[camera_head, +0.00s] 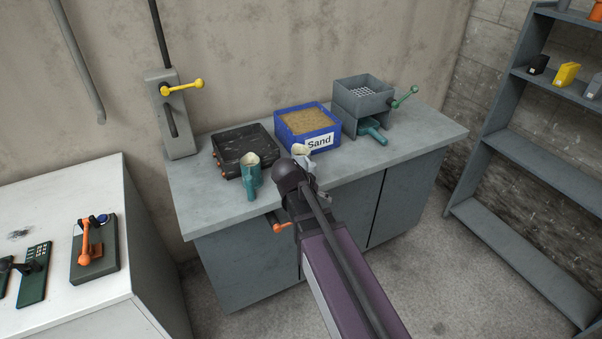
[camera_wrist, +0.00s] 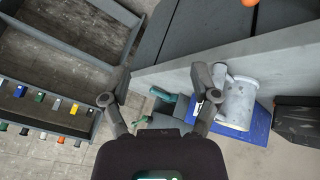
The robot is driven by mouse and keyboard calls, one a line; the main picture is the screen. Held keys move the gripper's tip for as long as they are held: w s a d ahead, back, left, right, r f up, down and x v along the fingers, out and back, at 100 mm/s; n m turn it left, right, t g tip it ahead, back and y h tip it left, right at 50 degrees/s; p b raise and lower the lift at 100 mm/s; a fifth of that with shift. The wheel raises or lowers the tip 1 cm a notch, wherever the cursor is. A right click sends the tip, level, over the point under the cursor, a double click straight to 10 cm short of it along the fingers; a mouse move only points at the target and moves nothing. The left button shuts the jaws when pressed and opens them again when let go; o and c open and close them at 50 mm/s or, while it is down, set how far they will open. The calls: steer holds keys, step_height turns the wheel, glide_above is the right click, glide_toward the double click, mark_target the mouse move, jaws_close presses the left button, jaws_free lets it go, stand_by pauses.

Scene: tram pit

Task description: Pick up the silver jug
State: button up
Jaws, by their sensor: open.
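The silver jug (camera_wrist: 240,104) shows in the wrist view, right of my right finger, outside the gap between the fingers. Its handle (camera_wrist: 219,74) is close beside that finger; I cannot tell if they touch. In the head view only the jug's pale top (camera_head: 301,149) clearly shows, in front of the blue sand box; my arm hides most of the rest. My gripper (camera_wrist: 163,82) is open with no object held between its fingers. In the head view it is largely hidden behind my wrist.
A shelf (camera_head: 530,155) stands at right, a white table (camera_head: 62,185) at left.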

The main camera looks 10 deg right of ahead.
mark_target(313, 172)
steer(key=w+a+m+t+h+b, duration=0.4)
steer(key=w+a, duration=0.4)
steer(key=w, duration=0.2)
steer(key=shift+a+r+m+t+h+b, duration=0.3)
steer(key=shift+r+m+t+b, duration=0.25)
steer(key=shift+b, duration=0.45)
steer(key=shift+d+f, duration=0.15)
steer(key=shift+b+x, duration=1.65)
steer(key=shift+x, duration=2.55)
steer(key=shift+b+x, duration=1.15)
steer(key=shift+x, duration=1.45)
steer(key=shift+f, duration=0.15)
steer(key=shift+s, duration=0.1)
